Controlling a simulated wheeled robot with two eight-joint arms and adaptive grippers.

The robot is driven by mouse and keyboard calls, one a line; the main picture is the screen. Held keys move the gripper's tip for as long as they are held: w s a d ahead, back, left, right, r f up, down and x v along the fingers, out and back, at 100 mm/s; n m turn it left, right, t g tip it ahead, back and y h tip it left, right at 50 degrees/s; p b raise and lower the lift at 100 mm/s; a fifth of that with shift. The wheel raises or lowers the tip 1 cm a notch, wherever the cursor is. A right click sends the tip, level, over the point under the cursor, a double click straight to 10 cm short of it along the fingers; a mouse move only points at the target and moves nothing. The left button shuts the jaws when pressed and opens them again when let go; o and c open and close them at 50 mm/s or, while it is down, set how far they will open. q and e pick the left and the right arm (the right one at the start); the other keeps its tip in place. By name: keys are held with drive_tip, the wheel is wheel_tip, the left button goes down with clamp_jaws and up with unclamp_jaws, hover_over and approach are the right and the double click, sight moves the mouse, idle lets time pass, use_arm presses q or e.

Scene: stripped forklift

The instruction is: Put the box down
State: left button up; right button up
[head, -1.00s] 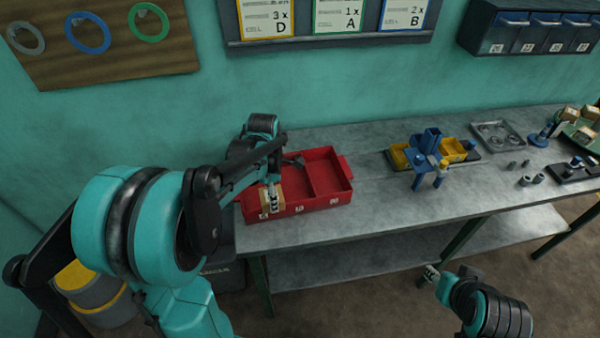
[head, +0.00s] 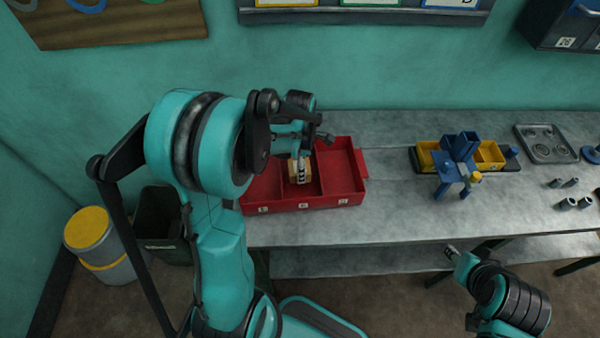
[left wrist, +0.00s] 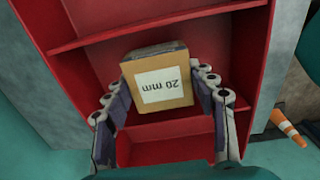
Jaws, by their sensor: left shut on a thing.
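A small brown box (head: 299,170) with a white label is in my left gripper (head: 300,173), over the red tray (head: 343,208). In the left wrist view the box (left wrist: 158,82) has its "20 mm" label upside down, and both fingers of my left gripper (left wrist: 163,105) are shut on its sides. Red tray walls surround it there. I cannot tell whether the box touches the tray floor. My right gripper (head: 451,251) is low in front of the bench, away from the tray; its fingers are too small to read.
The tray stands on a grey workbench (head: 400,215). Yellow bins (head: 490,153) and a blue stand (head: 458,165) are to its right, with a metal tray (head: 546,143) beyond. Bare bench lies between. An orange cone (left wrist: 288,128) shows in the left wrist view.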

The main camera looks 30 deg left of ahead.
use_arm(q)
wheel_tip(320, 180, down, 3)
drive_tip(key=shift+r+b, duration=0.2)
drive_tip(key=shift+b, duration=0.15)
drive_tip(key=shift+f, duration=0.1)
drive_tip(key=shift+f, duration=0.1)
drive_tip(key=o, duration=1.3)
